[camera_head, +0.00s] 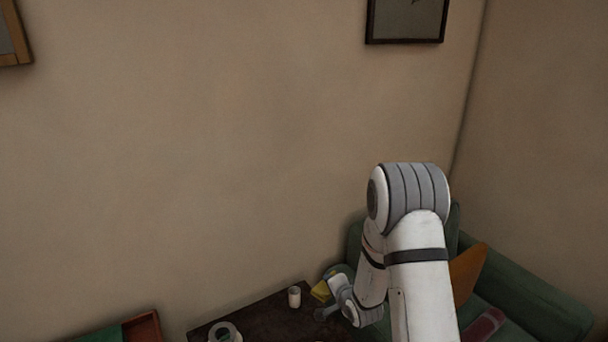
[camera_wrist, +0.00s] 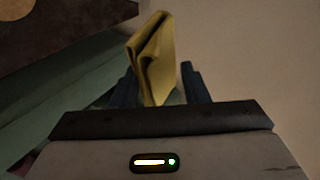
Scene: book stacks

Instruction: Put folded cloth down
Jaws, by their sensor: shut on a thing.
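The yellow folded cloth (camera_wrist: 154,62) stands up between the two dark fingers of my gripper (camera_wrist: 160,86) in the wrist view. My gripper is shut on it. In the head view the cloth (camera_head: 321,290) shows as a small yellow patch at the end of my gripper (camera_head: 328,298), near the right end of the dark table (camera_head: 262,314). I cannot tell from the head view whether the cloth touches the table.
A small white cup or candle (camera_head: 294,296) stands on the table, left of the cloth. A round grey-white object (camera_head: 225,332) is at the table's front left. A green armchair (camera_head: 540,305) with an orange cushion (camera_head: 467,272) is at right. A red-brown box (camera_head: 148,327) is at lower left.

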